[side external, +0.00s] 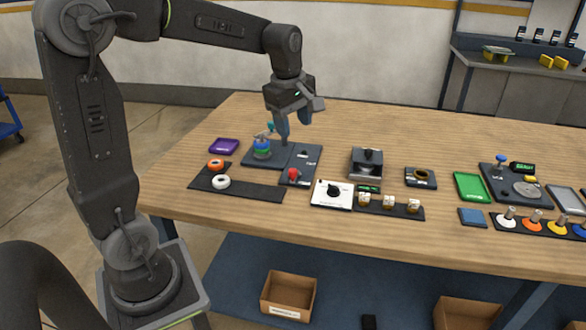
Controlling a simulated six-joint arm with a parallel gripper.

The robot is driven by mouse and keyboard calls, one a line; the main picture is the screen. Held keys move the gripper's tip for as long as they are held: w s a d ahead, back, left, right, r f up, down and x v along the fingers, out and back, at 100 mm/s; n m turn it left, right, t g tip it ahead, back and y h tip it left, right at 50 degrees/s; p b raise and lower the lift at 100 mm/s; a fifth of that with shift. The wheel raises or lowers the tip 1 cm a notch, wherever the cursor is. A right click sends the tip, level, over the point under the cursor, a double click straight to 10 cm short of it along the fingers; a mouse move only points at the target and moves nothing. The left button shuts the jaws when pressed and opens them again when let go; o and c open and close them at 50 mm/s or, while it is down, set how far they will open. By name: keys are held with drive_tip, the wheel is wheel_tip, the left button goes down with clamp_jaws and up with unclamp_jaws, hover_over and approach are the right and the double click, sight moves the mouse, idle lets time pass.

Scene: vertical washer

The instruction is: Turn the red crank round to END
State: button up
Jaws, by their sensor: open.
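The red crank (293,174) shows as a small red knob low on a dark panel (308,178) on the wooden table. Small pale marks sit on the panel above it, too small for me to read as END. The crank's arm and pivot are not clear at this size. My gripper (294,130) points down above the far part of the dark panels, behind the crank and higher than it. Its fingers are apart with nothing visible between them, and it does not touch the crank.
A blue and green stack (262,149) with a teal top stands just left of my gripper. A white dial plate (332,194) and a grey block device (367,164) stand to the right.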

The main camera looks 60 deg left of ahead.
sight(293, 170)
drive_tip(key=w+a+f+n+g, duration=0.2)
drive_tip(key=w+a+f+n, duration=0.4)
drive_tip(key=a+n, duration=0.3)
drive_tip(key=shift+n+h, duration=0.3)
drive_tip(key=f, duration=1.3)
drive_tip(key=shift+s+a+f, duration=0.15)
drive_tip(key=shift+a+f, duration=0.1)
drive_tip(key=shift+f, duration=0.1)
drive_tip(key=c, duration=0.9)
drive_tip(key=shift+c, duration=0.2)
